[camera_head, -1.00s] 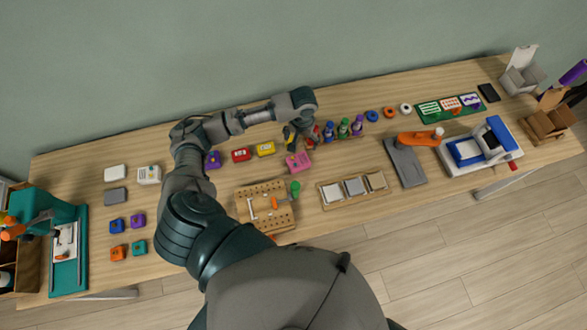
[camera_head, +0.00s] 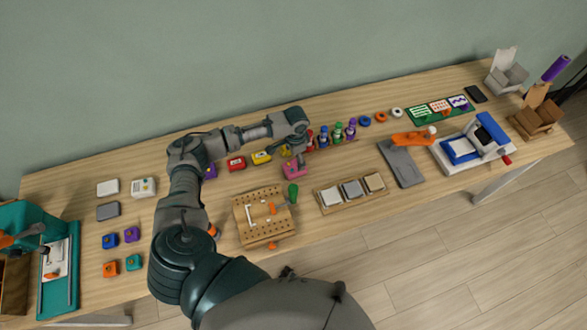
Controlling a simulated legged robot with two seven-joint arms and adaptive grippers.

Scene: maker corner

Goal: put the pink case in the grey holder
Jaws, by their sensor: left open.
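The pink case (camera_head: 295,171) lies on the wooden table near its middle, to the right of the yellow case. My left gripper (camera_head: 293,158) is open and points down right at the pink case, covering its far part. I cannot tell whether the fingers touch it. The grey holder (camera_head: 508,77), with a pale upright back, stands at the far right end of the table. My right gripper is not in view.
A blue and white machine (camera_head: 470,148) and a brown holder (camera_head: 533,122) are at the right.

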